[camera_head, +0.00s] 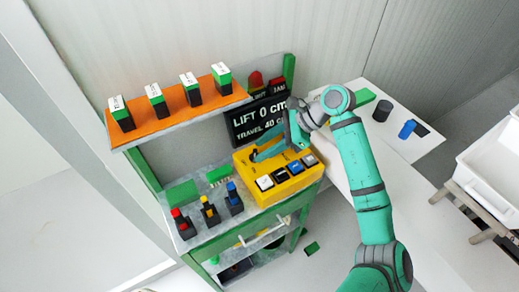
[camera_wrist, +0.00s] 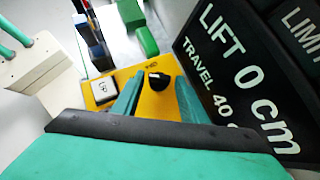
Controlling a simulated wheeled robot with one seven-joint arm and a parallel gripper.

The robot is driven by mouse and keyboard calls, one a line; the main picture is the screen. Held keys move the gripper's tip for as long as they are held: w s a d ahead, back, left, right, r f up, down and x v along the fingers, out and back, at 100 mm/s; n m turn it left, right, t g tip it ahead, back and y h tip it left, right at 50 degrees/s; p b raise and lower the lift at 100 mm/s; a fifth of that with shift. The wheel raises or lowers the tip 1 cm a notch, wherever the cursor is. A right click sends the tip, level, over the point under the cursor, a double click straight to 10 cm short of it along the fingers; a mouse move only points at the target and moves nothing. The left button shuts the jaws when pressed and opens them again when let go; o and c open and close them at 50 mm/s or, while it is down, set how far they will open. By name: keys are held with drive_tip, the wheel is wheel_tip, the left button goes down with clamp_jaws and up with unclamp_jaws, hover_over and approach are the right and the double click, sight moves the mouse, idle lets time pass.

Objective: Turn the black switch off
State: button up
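The black switch is a small round knob (camera_wrist: 159,81) with a light mark, on top of the yellow control box (camera_wrist: 158,103). The box also shows in the head view (camera_head: 243,164), on the workbench. My gripper (camera_wrist: 158,78) is open, with its two teal fingers on either side of the knob in the wrist view and a gap to it on both sides. Whether the fingertips are level with the knob or above it, I cannot tell. In the head view my gripper (camera_head: 259,151) is over the box's back left part, and its fingers largely hide the switch.
Several push buttons line the box's front, one a blue button (camera_head: 294,170). A black sign (camera_head: 258,117) reading "LIFT 0 cm" stands close behind. Small coloured-topped switches (camera_head: 208,210) stand left. An orange shelf (camera_head: 180,119) with several green-and-black blocks is above left.

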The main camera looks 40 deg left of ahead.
drive_tip(key=shift+x, duration=1)
drive_tip(key=c, duration=0.8)
drive_tip(key=shift+o, duration=0.2)
